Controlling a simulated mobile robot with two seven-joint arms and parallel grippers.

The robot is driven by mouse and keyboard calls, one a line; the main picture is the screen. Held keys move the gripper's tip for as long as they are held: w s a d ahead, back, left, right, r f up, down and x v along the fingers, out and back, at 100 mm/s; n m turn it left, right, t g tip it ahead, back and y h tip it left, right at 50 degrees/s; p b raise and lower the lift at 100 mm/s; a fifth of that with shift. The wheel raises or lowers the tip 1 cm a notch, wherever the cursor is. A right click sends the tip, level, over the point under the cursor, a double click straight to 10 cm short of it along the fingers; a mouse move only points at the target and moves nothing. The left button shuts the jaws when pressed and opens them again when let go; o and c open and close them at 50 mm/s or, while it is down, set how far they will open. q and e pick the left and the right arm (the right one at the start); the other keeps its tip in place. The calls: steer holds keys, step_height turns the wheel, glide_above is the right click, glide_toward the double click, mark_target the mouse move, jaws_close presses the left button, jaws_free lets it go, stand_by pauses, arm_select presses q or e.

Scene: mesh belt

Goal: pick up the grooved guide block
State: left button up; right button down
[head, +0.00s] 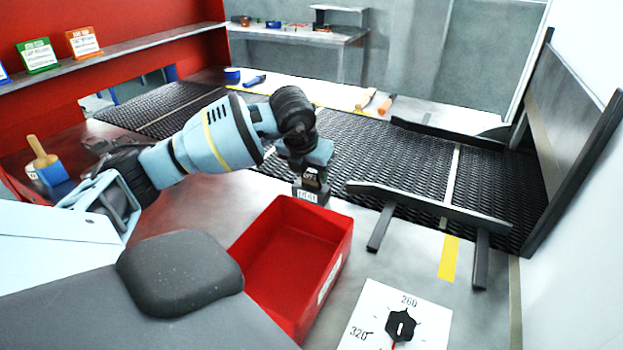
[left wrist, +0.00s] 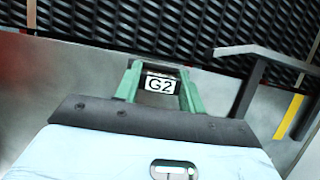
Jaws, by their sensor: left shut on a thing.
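My left gripper (head: 312,178) hangs down just behind the red bin's far edge, near the mesh belt's front edge. It is shut on the grooved guide block (head: 309,195), a small dark block with a white label. In the left wrist view the block (left wrist: 161,84) sits between the two green fingers of the gripper (left wrist: 160,90), its label reading G2. The block's groove is hidden, and I cannot tell whether it touches the surface below. My right gripper is not in view.
An empty red bin (head: 338,236) stands in front of the gripper. A dark guide rail (head: 430,203) on posts is to the right, beside the black mesh belt (head: 360,150). A dial panel (head: 432,330) lies at front right. A blue-and-wood brush (head: 48,165) is at left.

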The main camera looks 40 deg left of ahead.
mark_target(311, 170)
arm_select(q)
steer(key=shift+r, duration=0.1)
step_height(311, 170, up, 18)
steer(key=shift+p, duration=0.4)
